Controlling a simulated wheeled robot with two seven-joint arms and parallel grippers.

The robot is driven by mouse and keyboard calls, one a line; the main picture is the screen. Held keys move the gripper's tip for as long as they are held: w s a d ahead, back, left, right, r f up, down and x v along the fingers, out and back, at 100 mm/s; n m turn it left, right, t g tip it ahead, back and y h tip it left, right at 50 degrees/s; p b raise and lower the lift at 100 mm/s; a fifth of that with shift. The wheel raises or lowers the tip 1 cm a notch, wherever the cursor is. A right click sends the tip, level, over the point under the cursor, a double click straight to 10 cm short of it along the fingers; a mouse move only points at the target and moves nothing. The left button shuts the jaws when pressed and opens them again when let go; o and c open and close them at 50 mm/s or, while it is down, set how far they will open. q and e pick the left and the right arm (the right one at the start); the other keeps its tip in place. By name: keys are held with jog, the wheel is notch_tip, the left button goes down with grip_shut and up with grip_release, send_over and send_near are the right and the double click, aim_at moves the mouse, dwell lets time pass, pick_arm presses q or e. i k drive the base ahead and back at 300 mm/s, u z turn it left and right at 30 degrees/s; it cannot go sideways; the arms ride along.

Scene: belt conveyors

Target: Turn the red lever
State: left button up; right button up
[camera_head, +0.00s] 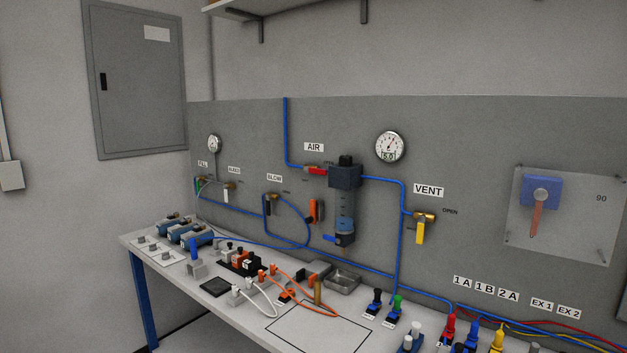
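A small red lever (317,171) sits on the blue air line just under the AIR label (314,147). It lies roughly along the pipe, beside the dark filter unit (345,177). A longer orange-red lever (537,219) hangs straight down from a blue box (541,190) on a clear plate at the right, with "90" printed beside it. Neither of my grippers is in view, and nothing touches either lever.
A white workbench (225,309) runs below the grey panel, crowded with valves, cables and connectors. A yellow lever (420,232) hangs under VENT. A round gauge (390,146) is above. A shelf (277,8) overhangs the top. Space before the panel looks free.

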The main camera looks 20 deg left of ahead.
aim_at(307, 170)
jog(key=k, duration=0.8)
jog(key=u, duration=0.85)
jog(key=i, duration=2.3)
jog(key=z, duration=1)
